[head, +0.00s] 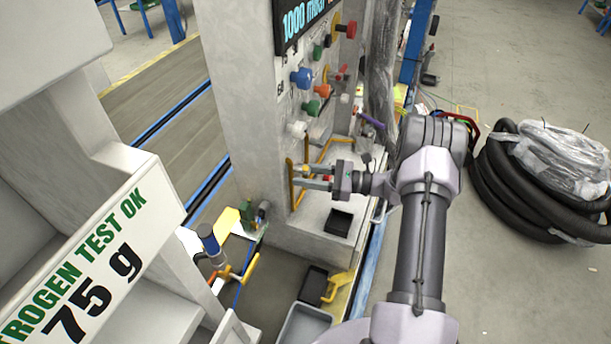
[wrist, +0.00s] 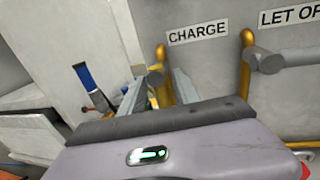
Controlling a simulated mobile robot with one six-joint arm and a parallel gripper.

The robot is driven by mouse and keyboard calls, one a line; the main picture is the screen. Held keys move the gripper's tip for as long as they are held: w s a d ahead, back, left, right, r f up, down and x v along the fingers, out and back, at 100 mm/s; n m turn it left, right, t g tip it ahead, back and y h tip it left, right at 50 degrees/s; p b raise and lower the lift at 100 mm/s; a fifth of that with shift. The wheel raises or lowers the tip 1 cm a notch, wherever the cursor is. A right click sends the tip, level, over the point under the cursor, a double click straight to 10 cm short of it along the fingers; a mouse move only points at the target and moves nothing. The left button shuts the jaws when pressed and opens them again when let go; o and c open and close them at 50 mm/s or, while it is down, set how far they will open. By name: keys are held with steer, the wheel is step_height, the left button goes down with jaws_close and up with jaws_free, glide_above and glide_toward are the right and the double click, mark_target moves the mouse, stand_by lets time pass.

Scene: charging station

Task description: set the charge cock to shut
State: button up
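The charge cock (wrist: 156,76) is a small grey fitting on a yellow upright pipe (wrist: 162,60), just left of the CHARGE label (wrist: 198,32) in the wrist view. Its lever is mostly hidden, so I cannot tell its angle. My gripper (wrist: 158,94) has its two grey fingers apart, one on each side of the yellow pipe's lower part. I cannot tell whether they touch the cock. In the head view my gripper (head: 301,176) points left at the near yellow pipe (head: 291,188) on the grey column.
A second yellow pipe (wrist: 246,60) with a grey handle (wrist: 285,57) pointing right stands close by, under a partly cut-off LET OF label (wrist: 290,16). Coloured knobs (head: 302,78) project from the column above my gripper. A black tray (head: 338,223) lies below it.

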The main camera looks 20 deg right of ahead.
steer(key=shift+w, duration=0.1)
jaws_close()
